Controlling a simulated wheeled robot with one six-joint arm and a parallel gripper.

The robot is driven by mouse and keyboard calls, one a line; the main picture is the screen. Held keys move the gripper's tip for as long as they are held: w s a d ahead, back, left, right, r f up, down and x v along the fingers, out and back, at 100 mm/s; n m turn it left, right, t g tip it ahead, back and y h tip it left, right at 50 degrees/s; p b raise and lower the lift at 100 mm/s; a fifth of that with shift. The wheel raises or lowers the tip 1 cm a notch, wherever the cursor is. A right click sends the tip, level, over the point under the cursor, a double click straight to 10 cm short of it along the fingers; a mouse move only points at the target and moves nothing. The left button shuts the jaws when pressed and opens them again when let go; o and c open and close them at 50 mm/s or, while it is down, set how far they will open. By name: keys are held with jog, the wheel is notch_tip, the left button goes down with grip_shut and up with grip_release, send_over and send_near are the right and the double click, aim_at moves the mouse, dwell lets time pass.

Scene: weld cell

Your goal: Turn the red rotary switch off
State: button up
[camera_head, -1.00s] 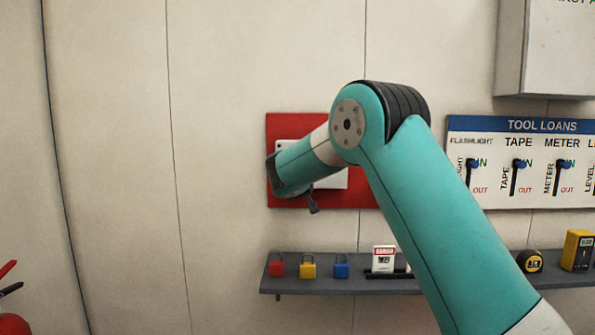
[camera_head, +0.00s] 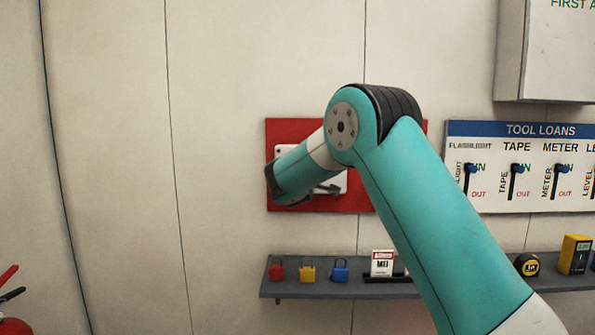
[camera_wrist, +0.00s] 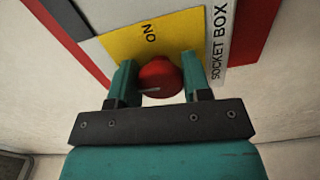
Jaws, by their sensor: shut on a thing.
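The red rotary switch (camera_wrist: 158,80) shows in the wrist view as a round red knob with a pale pointer line, on a yellow plate (camera_wrist: 125,42) marked ON. My gripper (camera_wrist: 160,82) has one teal finger on each side of the knob and is shut on it. The lettering SOCKET BOX runs along the right of the plate. In the head view my arm hides the knob and most of the white switch box (camera_head: 330,184) on its red backboard (camera_head: 292,132). The gripper's fingers are hidden there too.
Below the backboard a grey shelf (camera_head: 320,290) holds red, yellow and blue padlocks (camera_head: 307,271), a tag card, a tape measure and a yellow meter (camera_head: 573,255). A tool loans board (camera_head: 530,190) hangs at right. A red extinguisher (camera_head: 12,322) stands lower left.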

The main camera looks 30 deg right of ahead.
jog(key=shift+n, duration=0.6)
jog(key=o, duration=0.9)
jog(key=b+v, duration=0.6)
jog(key=v, duration=1.1)
jog(key=shift+a, duration=0.2)
jog(key=shift+s, duration=0.1)
